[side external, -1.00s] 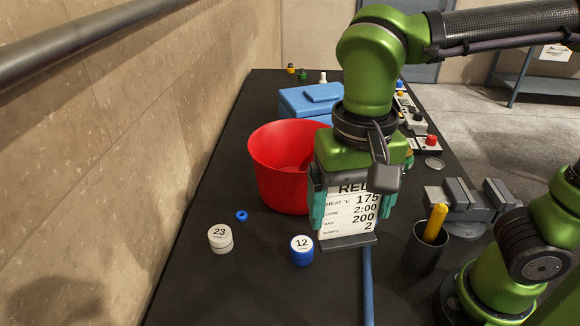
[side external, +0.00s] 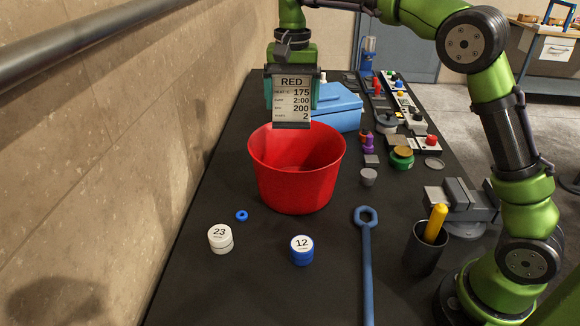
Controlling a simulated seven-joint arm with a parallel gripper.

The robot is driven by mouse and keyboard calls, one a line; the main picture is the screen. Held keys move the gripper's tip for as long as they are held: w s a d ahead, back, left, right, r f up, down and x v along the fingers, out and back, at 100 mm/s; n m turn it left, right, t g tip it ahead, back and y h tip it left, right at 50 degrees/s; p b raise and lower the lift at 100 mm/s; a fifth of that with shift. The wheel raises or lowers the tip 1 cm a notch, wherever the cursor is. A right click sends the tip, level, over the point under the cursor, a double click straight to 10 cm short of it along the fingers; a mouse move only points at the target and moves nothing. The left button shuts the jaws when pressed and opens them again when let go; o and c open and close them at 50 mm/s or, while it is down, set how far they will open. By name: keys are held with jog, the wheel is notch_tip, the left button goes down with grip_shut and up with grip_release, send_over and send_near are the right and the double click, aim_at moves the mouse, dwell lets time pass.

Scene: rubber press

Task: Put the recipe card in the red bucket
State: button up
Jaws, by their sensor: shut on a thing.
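The recipe card (side external: 291,100) is a white panel headed "RED" with lines of numbers and a dark foot along its bottom edge. My gripper (side external: 291,88) is shut on the card, with a teal finger at each side of it. The card hangs upright, its face toward the camera. The red bucket (side external: 297,185) stands open on the dark table. In the picture the card's foot overlaps the bucket's back rim. The card looks above the rim, at the far side or over the opening; I cannot tell which.
A blue box (side external: 338,112) stands behind the bucket. White jar 23 (side external: 220,239), blue jar 12 (side external: 302,250) and a blue ring (side external: 242,215) lie in front. A blue wrench (side external: 367,260), a dark cup (side external: 426,250) and a vise (side external: 462,205) are to the right. Control boxes line the right edge.

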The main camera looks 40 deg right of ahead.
aim_at(298, 94)
jog(key=d, duration=0.1)
jog(key=w+d+f, duration=0.1)
jog(key=w+d, duration=0.1)
jog(key=d, duration=0.1)
jog(key=shift+w+f, duration=0.2)
jog(key=shift+f, duration=0.1)
jog(key=shift+a+f, duration=0.1)
jog(key=shift+f, duration=10.05)
jog(key=shift+f, duration=0.1)
jog(key=o, duration=0.9)
jog(key=shift+c, duration=0.2)
